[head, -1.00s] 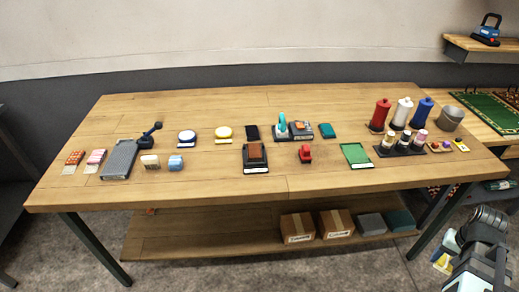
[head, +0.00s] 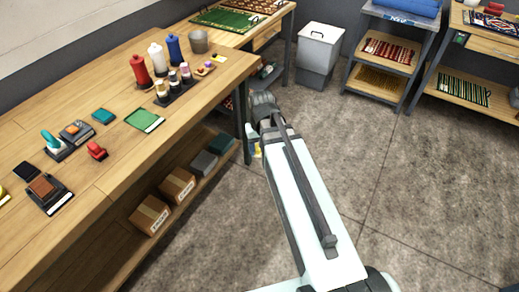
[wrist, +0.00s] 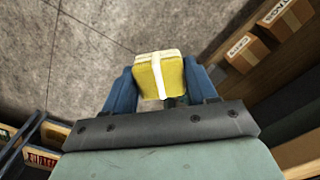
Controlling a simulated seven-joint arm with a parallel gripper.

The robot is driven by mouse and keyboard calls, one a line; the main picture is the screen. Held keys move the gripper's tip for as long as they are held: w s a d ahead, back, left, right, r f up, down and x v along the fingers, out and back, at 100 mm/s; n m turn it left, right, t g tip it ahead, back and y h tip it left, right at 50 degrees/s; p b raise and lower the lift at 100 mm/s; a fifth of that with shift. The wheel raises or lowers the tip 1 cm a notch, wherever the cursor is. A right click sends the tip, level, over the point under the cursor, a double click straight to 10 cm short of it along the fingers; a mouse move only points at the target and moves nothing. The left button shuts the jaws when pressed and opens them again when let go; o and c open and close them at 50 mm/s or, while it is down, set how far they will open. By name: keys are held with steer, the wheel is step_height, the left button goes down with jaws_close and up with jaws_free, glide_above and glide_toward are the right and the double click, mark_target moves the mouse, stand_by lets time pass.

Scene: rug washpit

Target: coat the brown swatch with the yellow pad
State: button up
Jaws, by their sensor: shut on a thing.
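My gripper (wrist: 162,88) is shut on the yellow pad (wrist: 148,78), which has a pale band across it and shows between the blue fingers in the wrist view. The brown swatch (head: 41,186) lies in a black tray (head: 57,202) with a white label strip, on the table at the left of the head view. The gripper is well away from it.
A table leg (head: 242,122) is close to my gripper.

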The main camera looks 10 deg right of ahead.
steer(key=w+a+r+m, duration=0.2)
steer(key=w+r, duration=0.6)
steer(key=r, duration=0.6)
step_height(320, 180, up, 5)
steer(key=n, duration=1.1)
glide_above(37, 183)
steer(key=w+a, duration=0.2)
steer(key=shift+s+d+f, duration=0.15)
steer(key=shift+d+f, duration=0.05)
steer(key=shift+f, duration=1.6)
steer(key=shift+s+d+f, duration=0.1)
steer(key=shift+d+f, duration=0.05)
steer(key=shift+f, duration=1.6)
steer(key=shift+s+d+f, duration=0.55)
steer(key=shift+s+d, duration=2.8)
steer(key=shift+w+a, duration=3.45)
step_height(37, 183, up, 8)
